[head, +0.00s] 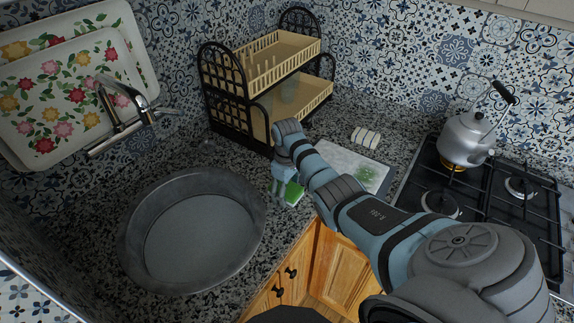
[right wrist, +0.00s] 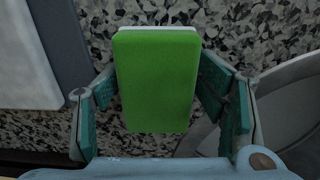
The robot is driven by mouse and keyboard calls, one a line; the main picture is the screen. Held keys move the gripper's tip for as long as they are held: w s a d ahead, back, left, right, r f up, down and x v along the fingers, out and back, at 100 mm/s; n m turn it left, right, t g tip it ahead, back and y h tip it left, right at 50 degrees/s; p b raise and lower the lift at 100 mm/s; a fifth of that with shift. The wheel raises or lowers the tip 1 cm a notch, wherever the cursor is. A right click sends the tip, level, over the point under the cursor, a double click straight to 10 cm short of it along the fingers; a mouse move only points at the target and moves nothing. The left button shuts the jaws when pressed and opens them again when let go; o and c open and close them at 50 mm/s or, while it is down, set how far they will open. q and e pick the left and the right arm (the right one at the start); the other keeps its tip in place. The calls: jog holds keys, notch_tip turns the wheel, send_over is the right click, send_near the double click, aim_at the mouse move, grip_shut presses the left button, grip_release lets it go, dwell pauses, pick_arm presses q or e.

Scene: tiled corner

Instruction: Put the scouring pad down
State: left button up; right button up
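The scouring pad is a block with a green face and a white layer beneath. In the head view the pad (head: 291,193) is low over the counter, near its front edge and right of the round basin. My right gripper (head: 283,184) reaches down onto it from above. In the right wrist view the pad (right wrist: 156,82) sits between the two teal-lined fingers of my right gripper (right wrist: 157,85), their tips against its two sides. I cannot tell whether its underside touches the counter. My left gripper is not in view.
The grey round basin (head: 140,240) is close on the left. A pale board (head: 368,171) lies behind my right arm. A rolled cloth (head: 366,137), a two-tier dish rack (head: 240,120), and a gas hob (head: 480,200) with a kettle (head: 466,140) stand around. Cabinets (head: 340,270) drop off in front.

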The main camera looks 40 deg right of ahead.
jog(key=shift+w+d+f, duration=0.1)
jog(key=shift+f, duration=0.05)
dwell(0.4)
jog(key=shift+r+p, duration=0.3)
jog(key=shift+r, duration=0.25)
notch_tip(320, 180, up, 12)
jog(key=p, duration=0.1)
